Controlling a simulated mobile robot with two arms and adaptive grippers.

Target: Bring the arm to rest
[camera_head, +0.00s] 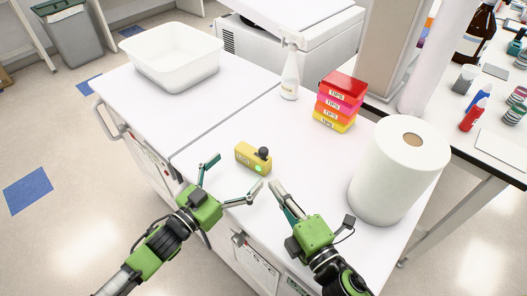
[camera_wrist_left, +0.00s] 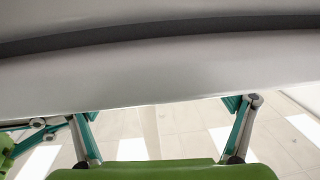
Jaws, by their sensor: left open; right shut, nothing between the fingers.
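My left gripper (camera_head: 232,174) is at the front edge of the white bench, with its two fingers spread wide and nothing between them. In the left wrist view its open fingers (camera_wrist_left: 162,108) stand on either side, with a pale bench edge ahead and the floor visible between them. My right gripper (camera_head: 277,187) is to the right of it, over the bench top, with its fingers together and empty. A small yellow device (camera_head: 252,157) with a black knob and a green light sits just beyond both grippers, apart from them.
A large white paper roll (camera_head: 397,170) stands right of my right gripper. Stacked tip boxes (camera_head: 340,100), a spray bottle (camera_head: 290,77) and a white tub (camera_head: 172,55) stand farther back. The bench top (camera_head: 215,125) between tub and yellow device is clear.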

